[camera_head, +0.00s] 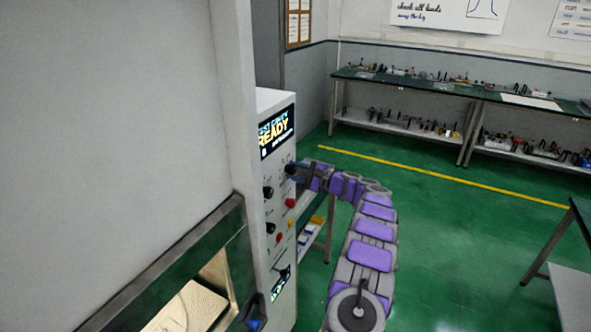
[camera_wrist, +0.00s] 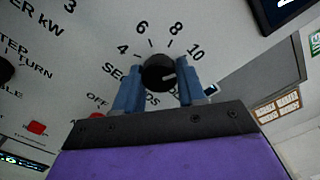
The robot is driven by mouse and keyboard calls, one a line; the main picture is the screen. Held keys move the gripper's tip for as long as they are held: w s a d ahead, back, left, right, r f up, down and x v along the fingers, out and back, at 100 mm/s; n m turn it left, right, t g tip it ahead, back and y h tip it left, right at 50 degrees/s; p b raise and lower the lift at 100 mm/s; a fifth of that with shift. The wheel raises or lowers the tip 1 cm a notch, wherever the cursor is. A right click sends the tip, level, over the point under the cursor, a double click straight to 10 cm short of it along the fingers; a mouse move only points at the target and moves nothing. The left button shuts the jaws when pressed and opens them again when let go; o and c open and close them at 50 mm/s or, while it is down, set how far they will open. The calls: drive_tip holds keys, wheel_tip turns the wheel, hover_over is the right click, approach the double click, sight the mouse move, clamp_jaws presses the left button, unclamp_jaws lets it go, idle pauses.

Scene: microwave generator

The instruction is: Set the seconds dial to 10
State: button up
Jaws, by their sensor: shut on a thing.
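The seconds dial (camera_wrist: 158,72) is a round black knob on the white panel, with 4, 6, 8 and 10 printed around its upper side and OFF at lower left. A short pale mark on its face points roughly right, below the 10; its exact setting is hard to tell. My gripper (camera_wrist: 158,88) has its two blue fingers on either side of the dial, shut on it. In the head view my gripper (camera_head: 298,170) reaches the panel from the right, at the upper right knob, and its fingers partly hide that knob.
The panel's display (camera_head: 277,132) shows READY. Other black knobs (camera_head: 268,192), a red button (camera_head: 291,202) and smaller controls sit close by. The chamber window (camera_head: 195,300) is at lower left. Green floor is open to the right, with benches (camera_head: 440,88) at the back.

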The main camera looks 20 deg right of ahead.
idle(0.6)
drive_tip(key=o, duration=0.7)
drive_tip(key=shift+d, duration=0.1)
drive_tip(key=shift+c, duration=0.2)
drive_tip(key=o, duration=0.3)
drive_tip(key=shift+w+d+f, duration=0.1)
drive_tip(key=shift+w+f, duration=0.1)
drive_tip(key=shift+w, duration=0.05)
drive_tip(key=shift+o, duration=0.6)
drive_tip(key=shift+s+r, duration=0.1)
drive_tip(key=shift+s, duration=0.05)
drive_tip(key=shift+s+d, duration=0.1)
drive_tip(key=shift+s, duration=0.1)
drive_tip(key=v, duration=1.7)
